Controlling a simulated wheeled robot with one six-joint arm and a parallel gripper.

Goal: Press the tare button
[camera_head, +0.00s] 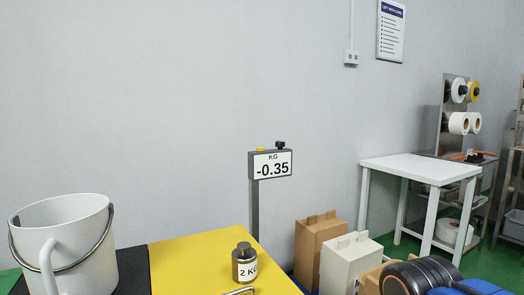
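A grey scale display (271,165) stands on a post behind the yellow surface and reads -0.35 KG. On its top edge sit a small yellow button (260,150) at the left and a black knob (280,145) at the right. No label on either can be read, so I cannot tell which is the tare button. My gripper is not in view, and nothing is seen touching the display.
A white bucket (62,240) stands on a black surface at the left. A 2 KG weight (244,263) stands on the yellow surface (195,262). Boxes (320,240) stand right of the display post. A white table (420,168) is farther right.

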